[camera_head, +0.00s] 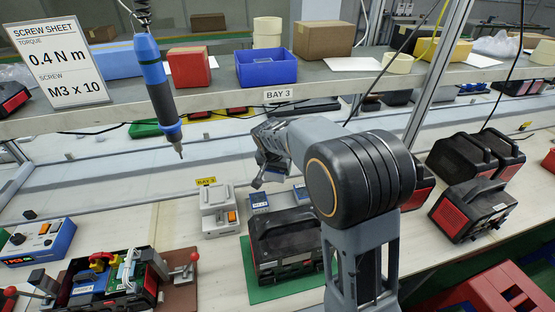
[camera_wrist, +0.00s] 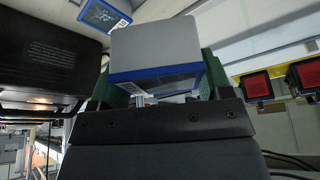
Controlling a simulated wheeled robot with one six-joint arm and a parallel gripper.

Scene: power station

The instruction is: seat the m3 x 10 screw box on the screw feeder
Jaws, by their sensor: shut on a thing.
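My gripper (camera_wrist: 157,92) is shut on a small blue box with a plain grey face (camera_wrist: 155,42), held between green finger pads in the wrist view. No readable label shows on it. In the head view my gripper (camera_head: 266,172) is over the bench, partly hidden by my arm. The screw feeder (camera_head: 218,212), a pale grey unit with an orange switch, stands to its lower left. Two small blue boxes (camera_head: 258,203) (camera_head: 301,193) show right of the feeder; I cannot tell whether one is the held box. A sign (camera_head: 58,62) reads M3 x 10.
A black case (camera_head: 283,232) on a green mat (camera_head: 258,289) stands right of the feeder. A fixture with red knobs (camera_head: 110,280) is at lower left.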

